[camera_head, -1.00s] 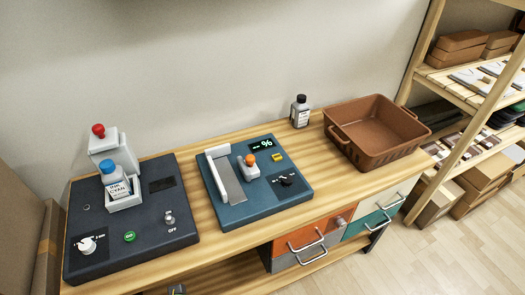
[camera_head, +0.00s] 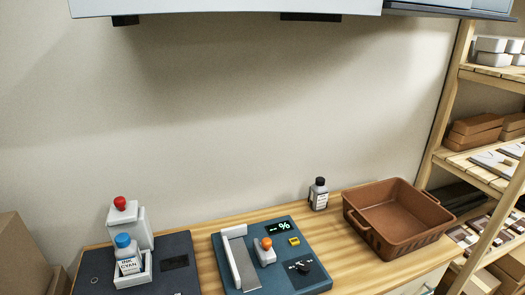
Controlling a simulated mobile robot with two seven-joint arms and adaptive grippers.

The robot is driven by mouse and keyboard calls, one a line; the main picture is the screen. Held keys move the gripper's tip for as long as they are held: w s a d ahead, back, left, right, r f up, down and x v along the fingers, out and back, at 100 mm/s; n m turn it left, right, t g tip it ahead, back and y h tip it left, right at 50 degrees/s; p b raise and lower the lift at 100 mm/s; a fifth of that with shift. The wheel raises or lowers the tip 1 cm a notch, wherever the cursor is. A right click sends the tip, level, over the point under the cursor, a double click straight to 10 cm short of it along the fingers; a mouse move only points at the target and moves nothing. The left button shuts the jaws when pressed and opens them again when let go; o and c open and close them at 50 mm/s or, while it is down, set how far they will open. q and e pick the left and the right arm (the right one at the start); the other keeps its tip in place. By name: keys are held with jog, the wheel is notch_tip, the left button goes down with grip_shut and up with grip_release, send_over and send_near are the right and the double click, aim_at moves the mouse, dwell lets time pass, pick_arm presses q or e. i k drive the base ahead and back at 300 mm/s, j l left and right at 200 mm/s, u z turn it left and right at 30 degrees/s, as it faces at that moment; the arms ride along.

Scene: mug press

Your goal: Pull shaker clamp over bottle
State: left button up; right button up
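The shaker (camera_head: 175,277) is a dark panel at the lower left of the bench, cut off by the bottom edge. A bottle (camera_head: 126,256) with a blue cap and a label reading CYAN stands upright in its white holder (camera_head: 147,274). Behind the bottle is a white upright block with a red knob (camera_head: 120,203), which looks like the clamp. The red knob is above and behind the blue cap, not over it. Neither of my grippers is in view.
A blue-grey device (camera_head: 286,224) with an orange knob and a % display sits right of the shaker. A dark-capped bottle (camera_head: 318,194) and a brown bin (camera_head: 400,225) stand further right. A cabinet (camera_head: 225,6) hangs above. Shelves with boxes (camera_head: 474,131) are at the right.

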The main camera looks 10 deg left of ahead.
aim_at(122, 212)
jog(key=u, duration=1.3)
